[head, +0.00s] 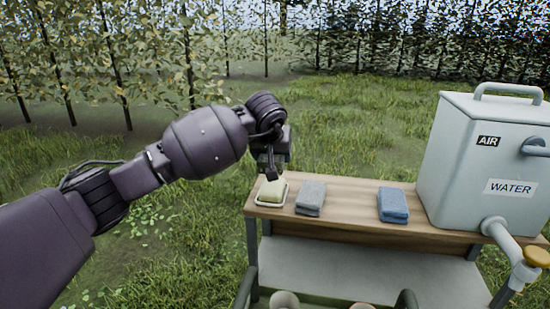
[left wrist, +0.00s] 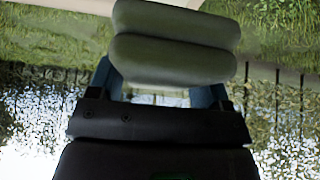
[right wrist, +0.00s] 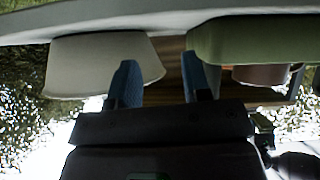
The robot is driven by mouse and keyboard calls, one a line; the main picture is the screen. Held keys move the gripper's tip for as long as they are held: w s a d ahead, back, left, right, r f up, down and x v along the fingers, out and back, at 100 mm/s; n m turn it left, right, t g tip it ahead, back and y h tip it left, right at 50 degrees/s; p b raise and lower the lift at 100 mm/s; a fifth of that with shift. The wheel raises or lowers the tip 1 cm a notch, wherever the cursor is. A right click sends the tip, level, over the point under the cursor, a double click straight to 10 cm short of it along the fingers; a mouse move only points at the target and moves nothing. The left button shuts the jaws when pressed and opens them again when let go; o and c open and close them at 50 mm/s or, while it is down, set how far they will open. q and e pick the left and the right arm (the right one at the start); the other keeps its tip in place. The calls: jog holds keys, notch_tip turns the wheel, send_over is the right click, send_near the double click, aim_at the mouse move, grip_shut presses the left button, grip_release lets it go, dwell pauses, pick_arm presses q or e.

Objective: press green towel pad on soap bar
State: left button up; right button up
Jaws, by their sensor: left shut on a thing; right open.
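My left gripper (head: 271,174) points down over the white soap dish (head: 262,203) at the left end of the table. In the left wrist view it (left wrist: 167,92) is shut on a folded, grey-green towel pad (left wrist: 172,55). In the head view a pale yellow-green block (head: 273,190) lies at the fingertips, in the dish. I cannot tell pad from soap bar there, nor whether they touch. My right gripper (right wrist: 160,82) is open and empty in the right wrist view; it is outside the head view.
A grey towel (head: 310,197) and a blue towel (head: 393,205) lie on the wooden table (head: 350,199). A water tank (head: 485,160) with a tap stands at the right. A pale cup-like container (right wrist: 95,65) and a green rounded part (right wrist: 265,40) are close to my right gripper.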

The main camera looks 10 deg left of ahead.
aim_at(273, 184)
pick_arm(q)
jog(key=shift+w+r+m, duration=0.15)
jog(key=shift+r+m, duration=0.05)
jog(key=shift+m, duration=0.1)
jog(key=shift+a+f, duration=0.1)
jog(key=shift+f, duration=0.25)
notch_tip(273, 184, down, 2)
jog(key=shift+f+b, duration=0.2)
jog(key=shift+b, duration=0.35)
jog(key=shift+f+b, duration=0.5)
jog(key=shift+f, duration=0.95)
jog(key=shift+f+b, duration=0.35)
jog(key=shift+f, duration=0.05)
jog(key=shift+f, duration=0.15)
